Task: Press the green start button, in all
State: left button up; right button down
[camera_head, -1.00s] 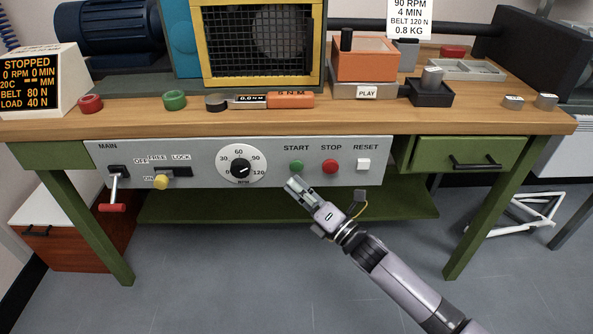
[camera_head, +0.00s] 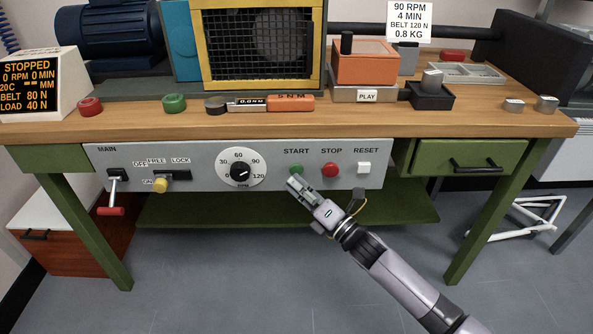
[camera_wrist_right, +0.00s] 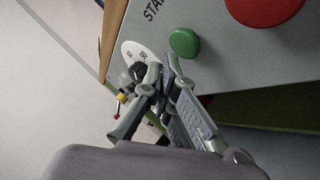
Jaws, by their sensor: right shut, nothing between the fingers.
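The green START button (camera_head: 296,169) is on the grey control panel (camera_head: 200,199) at the front of the bench. It also shows in the right wrist view (camera_wrist_right: 184,42), round and fully visible there. My right gripper (camera_head: 292,182) is just in front of and below the button in the head view. In the right wrist view its closed fingertips (camera_wrist_right: 162,72) lie to the left of and below the button, with a gap in the picture. Nothing is between the fingers. Whether the tip touches the button cannot be told for sure. My left gripper is not in view.
The red STOP button (camera_head: 331,169) and white RESET button (camera_head: 364,167) sit to the right of START. The speed dial (camera_head: 240,171) is to its left. A display (camera_head: 30,84) reads STOPPED, 0 RPM. The floor (camera_head: 230,280) below is clear.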

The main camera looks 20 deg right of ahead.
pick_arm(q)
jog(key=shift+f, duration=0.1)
pick_arm(e)
jog(key=shift+w, duration=0.1)
dwell(0.6)
jog(key=shift+w+d, duration=0.15)
jog(key=shift+w, duration=0.15)
pick_arm(q)
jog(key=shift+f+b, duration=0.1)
jog(key=shift+b, duration=0.25)
pick_arm(e)
jog(key=shift+w+d, duration=0.1)
jog(key=shift+w, duration=0.3)
dwell(0.4)
jog(key=shift+s, duration=0.1)
pick_arm(q)
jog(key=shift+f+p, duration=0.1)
jog(key=shift+p, duration=0.3)
pick_arm(e)
jog(key=shift+s+a, duration=0.2)
jog(key=shift+s, duration=0.5)
